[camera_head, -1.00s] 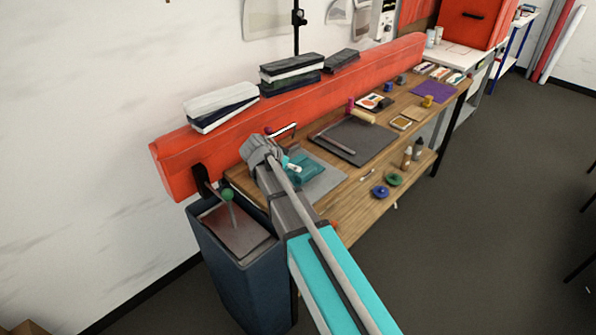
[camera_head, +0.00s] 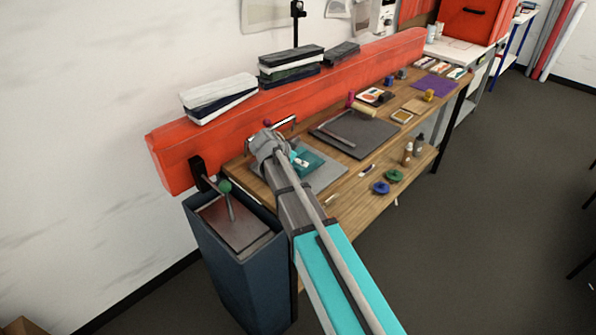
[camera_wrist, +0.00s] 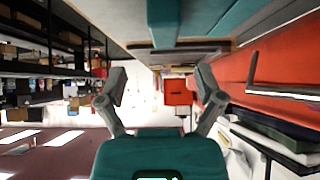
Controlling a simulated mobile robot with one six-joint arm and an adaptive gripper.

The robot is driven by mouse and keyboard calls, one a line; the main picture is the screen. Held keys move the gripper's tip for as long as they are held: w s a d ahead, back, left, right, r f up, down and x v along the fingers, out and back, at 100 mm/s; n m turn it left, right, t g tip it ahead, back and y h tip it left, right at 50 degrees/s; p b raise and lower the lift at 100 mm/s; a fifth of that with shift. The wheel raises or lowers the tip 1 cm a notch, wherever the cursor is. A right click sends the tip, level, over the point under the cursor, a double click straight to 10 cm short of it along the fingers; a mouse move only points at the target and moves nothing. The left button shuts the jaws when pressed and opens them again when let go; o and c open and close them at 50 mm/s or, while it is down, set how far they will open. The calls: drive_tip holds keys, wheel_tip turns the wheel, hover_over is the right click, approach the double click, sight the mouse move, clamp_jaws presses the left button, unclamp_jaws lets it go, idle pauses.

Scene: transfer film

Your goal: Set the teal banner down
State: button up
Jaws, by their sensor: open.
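The teal banner (camera_head: 314,161) appears as a small teal piece on a grey mat (camera_head: 328,177) at the near left end of the workbench, partly hidden behind my wrist. In the wrist view, a teal form (camera_wrist: 205,18) spans the top edge, and I take it to be the banner. My gripper (camera_wrist: 161,88) is open, with its two fingers wide apart and nothing between them. In the head view, my wrist is just left of the banner and hides the fingers. I cannot tell whether they touch the banner.
A long orange-red beam (camera_head: 370,68) runs along the wall behind the bench, with stacked dark and white blocks (camera_head: 290,66) on it. A dark blue bin (camera_head: 235,275) stands at the near left. A dark mat (camera_head: 355,132) lies farther along.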

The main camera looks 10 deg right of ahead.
sight(302, 167)
drive_tip(key=shift+b+x, duration=1)
drive_tip(key=shift+x, duration=0.85)
drive_tip(key=shift+f, duration=0.1)
drive_tip(key=b+x, duration=0.2)
drive_tip(key=x, duration=0.1)
drive_tip(key=shift+w+a, duration=0.15)
drive_tip(key=shift+a, duration=0.05)
drive_tip(key=shift+b+x, duration=0.9)
drive_tip(key=shift+x, duration=0.15)
clamp_jaws()
